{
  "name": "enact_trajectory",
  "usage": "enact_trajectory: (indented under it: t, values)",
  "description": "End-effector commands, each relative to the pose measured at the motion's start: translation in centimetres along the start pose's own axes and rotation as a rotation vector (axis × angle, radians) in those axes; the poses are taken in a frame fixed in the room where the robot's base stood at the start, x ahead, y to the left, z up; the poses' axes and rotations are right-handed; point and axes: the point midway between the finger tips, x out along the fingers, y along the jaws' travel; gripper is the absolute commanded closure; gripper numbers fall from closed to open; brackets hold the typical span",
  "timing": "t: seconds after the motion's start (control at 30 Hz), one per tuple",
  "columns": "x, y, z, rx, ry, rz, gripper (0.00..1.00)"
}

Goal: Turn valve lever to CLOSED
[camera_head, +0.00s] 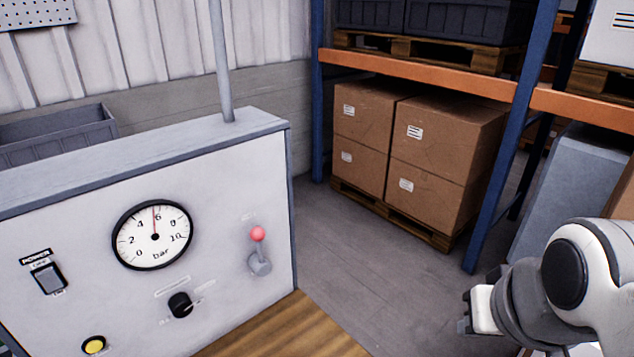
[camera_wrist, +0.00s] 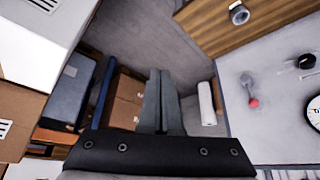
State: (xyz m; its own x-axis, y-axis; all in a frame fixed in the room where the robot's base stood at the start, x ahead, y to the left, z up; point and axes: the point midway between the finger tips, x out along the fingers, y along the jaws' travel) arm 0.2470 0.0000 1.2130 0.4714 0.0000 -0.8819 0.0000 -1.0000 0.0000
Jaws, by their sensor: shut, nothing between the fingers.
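The valve lever (camera_head: 258,244) is on the right part of a pale control panel (camera_head: 225,215). It has a red ball end and a grey round pivot, and it points up with the ball above the pivot. Small markings near the ball are too small to read. The lever also shows at the right of the wrist view (camera_wrist: 251,95). My gripper (camera_wrist: 160,73) is shut and empty, with its two fingers together. It is well apart from the lever; in the head view my arm is at the lower right, with floor between it and the panel.
The panel also bears a gauge (camera_head: 153,235) reading near 6 bar, a black knob (camera_head: 180,304), a power switch (camera_head: 48,278) and a yellow button (camera_head: 94,345). A wooden top (camera_head: 285,335) lies below. Cartons (camera_head: 435,145) stand on a blue-and-orange rack behind. Floor is clear between.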

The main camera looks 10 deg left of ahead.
Motion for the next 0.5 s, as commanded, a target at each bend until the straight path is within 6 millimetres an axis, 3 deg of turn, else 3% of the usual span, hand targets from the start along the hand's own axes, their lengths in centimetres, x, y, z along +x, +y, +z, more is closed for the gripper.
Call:
enact_trajectory:
  t: [0.33,0.5]
  values:
    - [0.4,0.0,-0.2,0.009,0.009,0.002,1.00]
    - [3.5,-0.1,-2.8,0.097,0.106,0.008,1.00]
